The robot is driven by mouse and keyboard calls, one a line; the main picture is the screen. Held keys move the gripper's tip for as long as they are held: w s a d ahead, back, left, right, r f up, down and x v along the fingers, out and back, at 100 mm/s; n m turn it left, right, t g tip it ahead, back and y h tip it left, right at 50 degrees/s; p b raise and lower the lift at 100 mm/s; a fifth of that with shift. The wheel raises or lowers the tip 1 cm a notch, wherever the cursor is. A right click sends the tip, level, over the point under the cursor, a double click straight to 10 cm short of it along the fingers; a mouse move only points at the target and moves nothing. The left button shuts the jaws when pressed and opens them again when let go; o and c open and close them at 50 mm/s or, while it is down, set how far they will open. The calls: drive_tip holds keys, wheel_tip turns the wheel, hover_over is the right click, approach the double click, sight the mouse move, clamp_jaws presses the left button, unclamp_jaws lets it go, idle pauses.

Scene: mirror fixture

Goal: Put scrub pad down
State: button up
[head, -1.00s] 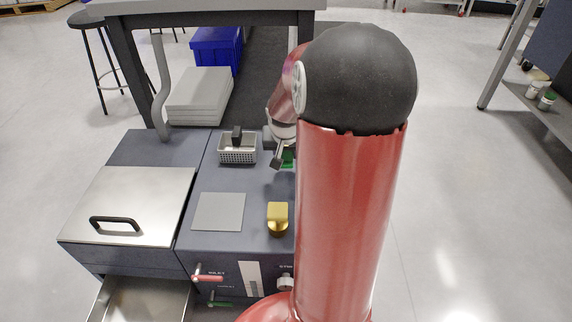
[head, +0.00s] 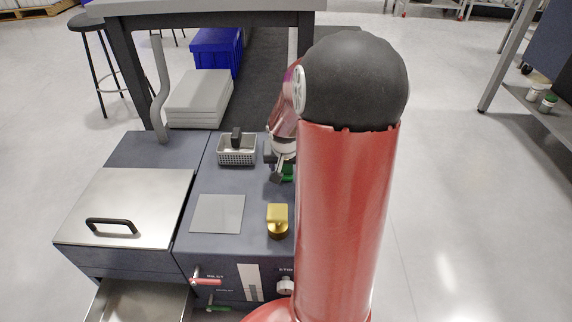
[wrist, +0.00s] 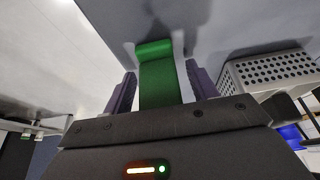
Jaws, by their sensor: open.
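The green scrub pad (wrist: 161,76) is between the two fingers of my gripper (wrist: 161,88) in the wrist view. The fingers are open, with a narrow gap on each side of the pad. The pad's far end appears to meet the blue-grey counter top (wrist: 205,25). Its near part is hidden behind the gripper body. In the head view, my gripper (head: 278,174) is low over the counter's right side, and a bit of the green pad (head: 288,172) shows beside it. My own arm hides much of that area.
A perforated metal basket (head: 237,156) with a black item stands just left of my gripper. A grey flat plate (head: 218,213) and a gold block (head: 277,219) are nearer on the counter. A steel lid (head: 130,207) with a black handle is at the left.

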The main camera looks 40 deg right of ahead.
drive_tip(key=p+v, duration=0.3)
drive_tip(key=v, duration=0.8)
drive_tip(key=s+a+r+n+t+y, duration=0.1)
drive_tip(key=s+a+r+n, duration=0.2)
drive_tip(key=s+a, duration=0.4)
drive_tip(key=s+a+r+n+t+y, duration=0.1)
drive_tip(key=s+a+r+n, duration=0.3)
drive_tip(key=a, duration=0.8)
drive_tip(key=s+r, duration=0.2)
drive_tip(key=s, duration=0.2)
drive_tip(key=shift+s+a+y+p, duration=0.15)
drive_tip(key=shift+a+y+p, duration=0.15)
drive_tip(key=shift+a+y, duration=0.1)
